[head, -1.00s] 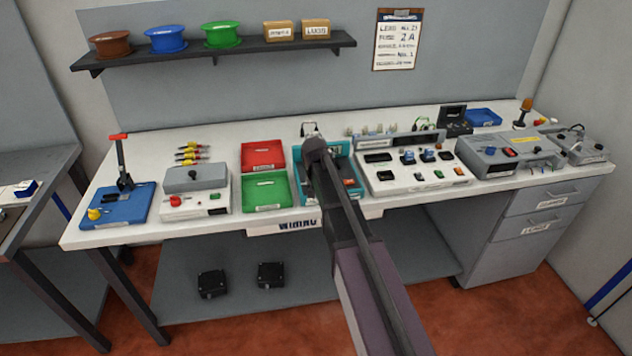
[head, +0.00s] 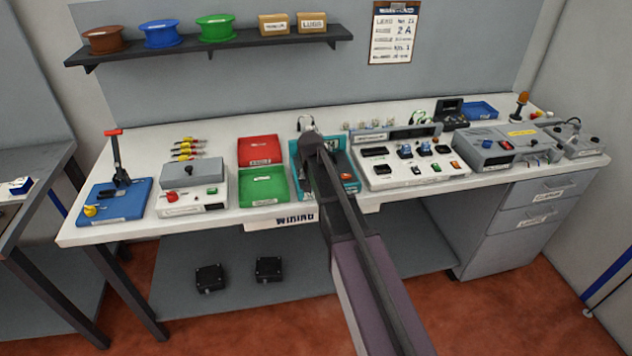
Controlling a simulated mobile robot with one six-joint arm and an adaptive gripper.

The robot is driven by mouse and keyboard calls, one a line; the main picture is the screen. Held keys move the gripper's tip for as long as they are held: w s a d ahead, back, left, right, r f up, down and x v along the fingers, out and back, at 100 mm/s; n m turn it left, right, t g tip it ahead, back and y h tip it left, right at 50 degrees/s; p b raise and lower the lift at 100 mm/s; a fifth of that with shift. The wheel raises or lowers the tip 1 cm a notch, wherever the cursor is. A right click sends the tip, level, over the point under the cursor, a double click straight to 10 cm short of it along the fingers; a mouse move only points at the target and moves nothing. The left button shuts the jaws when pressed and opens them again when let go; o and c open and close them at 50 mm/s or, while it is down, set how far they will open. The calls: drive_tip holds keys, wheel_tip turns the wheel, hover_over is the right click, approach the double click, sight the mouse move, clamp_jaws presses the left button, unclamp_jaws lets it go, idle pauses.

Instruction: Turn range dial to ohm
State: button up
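No dial marked ohm can be made out at this size. The grey instrument (head: 495,146) at the right of the bench has a blue button, a red button and a dark display. A smaller grey box (head: 576,143) with a black knob stands at its right. I cannot tell which of these carries the range dial. My gripper (head: 307,126) is at the far end of my arm, over the teal tray (head: 294,160). Its fingers are hidden or too small to read, and it is well left of both instruments.
A light panel (head: 408,171) with sockets and switches stands between the teal tray and the grey instrument. Red (head: 259,150) and green (head: 263,186) trays lie to the left. A dark open case (head: 449,110) and an amber lamp (head: 523,99) stand behind.

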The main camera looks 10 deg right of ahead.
drive_tip(key=shift+n, duration=0.5)
drive_tip(key=shift+d+n+y, duration=0.1)
drive_tip(key=shift+n+y, duration=0.5)
drive_tip(key=shift+n, duration=0.75)
drive_tip(key=shift+d+n+y, duration=0.1)
drive_tip(key=shift+n+y, duration=0.5)
drive_tip(key=shift+n, duration=0.75)
drive_tip(key=shift+w+n+g+y, duration=0.1)
drive_tip(key=shift+n+g+y, duration=0.3)
drive_tip(key=shift+n, duration=1.05)
drive_tip(key=shift+n+g+y, duration=0.1)
drive_tip(key=shift+n+y, duration=0.6)
drive_tip(key=shift+n, duration=0.75)
drive_tip(key=p+v, duration=1.3)
drive_tip(key=v, duration=0.1)
drive_tip(key=s+a+f+m+g+h+b, duration=0.1)
drive_tip(key=s+m, duration=0.3)
drive_tip(key=s, duration=0.8)
drive_tip(key=s+a+f+m+g+h+b, duration=0.2)
drive_tip(key=s+m, duration=0.3)
drive_tip(key=s, duration=0.8)
drive_tip(key=shift+s+a+f, duration=0.2)
drive_tip(key=shift+a+f, duration=0.4)
drive_tip(key=shift+f, duration=0.25)
